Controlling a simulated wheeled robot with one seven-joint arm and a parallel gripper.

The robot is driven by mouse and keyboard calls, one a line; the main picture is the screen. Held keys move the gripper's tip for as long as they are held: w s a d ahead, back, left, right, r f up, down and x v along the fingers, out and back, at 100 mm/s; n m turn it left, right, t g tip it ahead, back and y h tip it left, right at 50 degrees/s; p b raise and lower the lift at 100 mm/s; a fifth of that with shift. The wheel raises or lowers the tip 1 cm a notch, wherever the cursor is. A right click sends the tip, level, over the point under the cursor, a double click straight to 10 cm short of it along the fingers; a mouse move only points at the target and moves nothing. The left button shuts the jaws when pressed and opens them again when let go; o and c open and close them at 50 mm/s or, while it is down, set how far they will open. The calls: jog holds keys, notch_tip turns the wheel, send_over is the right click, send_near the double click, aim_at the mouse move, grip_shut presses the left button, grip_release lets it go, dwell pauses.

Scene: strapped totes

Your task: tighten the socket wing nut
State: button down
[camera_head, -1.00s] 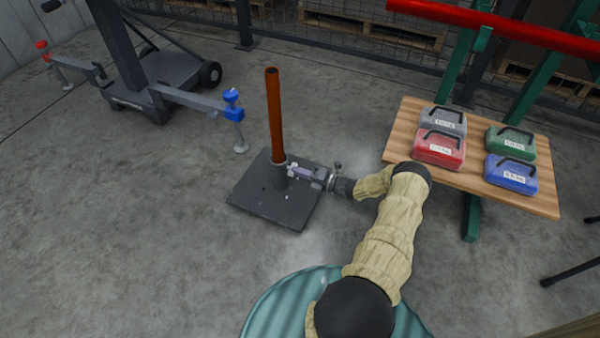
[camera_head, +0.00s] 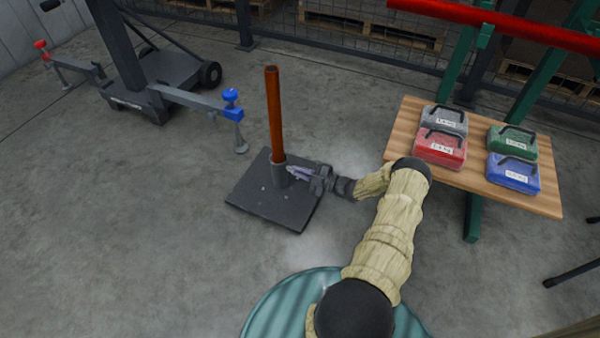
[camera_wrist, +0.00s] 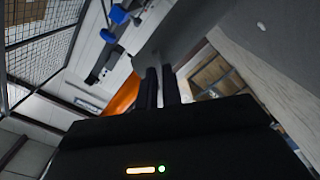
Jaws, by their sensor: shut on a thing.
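My gripper (camera_head: 290,172) reaches in from the right at the socket's side, low above the plate. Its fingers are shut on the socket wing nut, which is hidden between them. How far the nut is turned cannot be seen.
A wooden table (camera_head: 408,130) at the right bears grey, red, green and blue labelled cases. A wheeled stand (camera_head: 160,75) with a blue-knobbed outrigger (camera_head: 232,103) is at the back left. A teal ribbed round surface (camera_head: 280,305) is in front. Floor left of the plate is clear.

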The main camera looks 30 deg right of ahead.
jog(key=m, duration=0.5)
jog(key=shift+m, duration=0.4)
jog(key=c, duration=1.6)
grip_release()
jog(key=shift+o, duration=0.2)
jog(key=p+v, duration=0.3)
jog(key=v, duration=1.4)
jog(key=shift+s+d+p, duration=0.2)
jog(key=shift+p, duration=0.2)
jog(key=shift+f, duration=0.1)
